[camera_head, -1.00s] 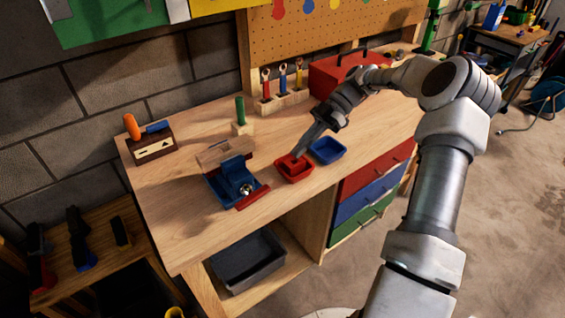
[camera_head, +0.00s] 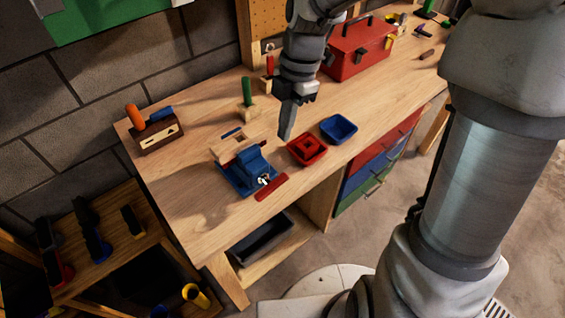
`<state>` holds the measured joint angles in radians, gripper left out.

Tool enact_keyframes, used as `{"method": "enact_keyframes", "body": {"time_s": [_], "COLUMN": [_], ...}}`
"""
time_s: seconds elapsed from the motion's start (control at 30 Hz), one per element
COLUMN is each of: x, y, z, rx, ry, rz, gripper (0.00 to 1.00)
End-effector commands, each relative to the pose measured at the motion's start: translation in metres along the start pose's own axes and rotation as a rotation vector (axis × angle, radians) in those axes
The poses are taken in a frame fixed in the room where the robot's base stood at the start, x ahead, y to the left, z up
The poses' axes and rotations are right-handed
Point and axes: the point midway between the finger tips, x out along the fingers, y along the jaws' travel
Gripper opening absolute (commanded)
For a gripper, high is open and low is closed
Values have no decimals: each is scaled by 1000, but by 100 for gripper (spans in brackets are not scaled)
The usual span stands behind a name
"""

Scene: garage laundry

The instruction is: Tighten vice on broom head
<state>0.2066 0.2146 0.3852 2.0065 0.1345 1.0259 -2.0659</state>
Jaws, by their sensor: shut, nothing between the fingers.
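The blue vice (camera_head: 243,176) sits near the front edge of the workbench. A red bar (camera_head: 270,188) lies at its front, beside a small shiny metal screw end. A pale wooden block (camera_head: 228,147) is at the vice's back side, possibly the broom head; I cannot tell whether the jaws touch it. My gripper (camera_head: 286,136) points down, right of and behind the vice, close to the red tray. Its fingers are together and empty. It appears clear of the vice.
A red tray (camera_head: 297,160) and a blue tray (camera_head: 339,139) stand right of the vice. Behind are a green-handled tool (camera_head: 246,90) in a wooden stand and a red toolbox (camera_head: 355,62). A wooden block with orange and blue handles (camera_head: 157,136) is at left. The bench's front-left is clear.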

Motion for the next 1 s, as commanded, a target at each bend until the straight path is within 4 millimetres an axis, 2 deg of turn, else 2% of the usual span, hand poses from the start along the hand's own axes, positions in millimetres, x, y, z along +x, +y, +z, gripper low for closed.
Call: {"method": "enact_keyframes", "body": {"time_s": [0.17,0.5,0.73,1.0], "x": [30,101,126,132], "y": [-1,-1,0,0], "z": [0,0,12,15], "rx": [-1,1,0,0], "ry": [5,6,4,3], "rz": [-6,-6,-4,-1], "gripper": [0,0,0,0]}}
